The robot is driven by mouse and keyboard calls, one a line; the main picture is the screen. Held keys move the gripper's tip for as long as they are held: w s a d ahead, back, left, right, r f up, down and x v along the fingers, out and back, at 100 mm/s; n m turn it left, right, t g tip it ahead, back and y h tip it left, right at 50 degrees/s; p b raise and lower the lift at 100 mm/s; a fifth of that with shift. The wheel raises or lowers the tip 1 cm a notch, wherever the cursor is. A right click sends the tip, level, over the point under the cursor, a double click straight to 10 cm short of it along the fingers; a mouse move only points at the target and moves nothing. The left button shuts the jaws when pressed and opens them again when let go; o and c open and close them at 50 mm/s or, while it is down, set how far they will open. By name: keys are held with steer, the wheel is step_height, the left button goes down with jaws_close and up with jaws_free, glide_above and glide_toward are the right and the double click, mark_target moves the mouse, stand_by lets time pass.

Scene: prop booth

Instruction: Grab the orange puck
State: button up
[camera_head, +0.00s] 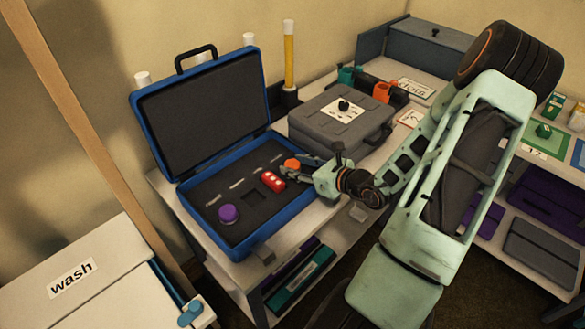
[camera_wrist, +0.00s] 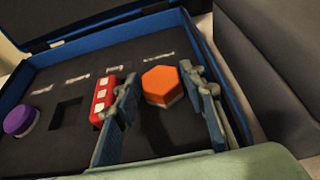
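The orange hexagonal puck (camera_head: 291,164) lies in the right part of the open blue case's dark foam. In the wrist view the puck (camera_wrist: 162,84) shows an orange top and a paler lower edge. My gripper (camera_wrist: 163,90) is open, with one finger on each side of the puck. The fingertips are close to its sides; I cannot tell whether either touches. In the head view my gripper (camera_head: 300,172) reaches in low over the case's right edge and partly hides the puck.
In the blue case (camera_head: 252,244), a red block with white dots (camera_head: 271,181) sits just left of my gripper, and a purple puck (camera_head: 228,213) is farther left. An empty square recess (camera_wrist: 67,112) lies between them. A closed grey case (camera_head: 313,128) stands close behind on the right.

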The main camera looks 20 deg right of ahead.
steer(key=c, duration=0.7)
steer(key=shift+r, duration=0.15)
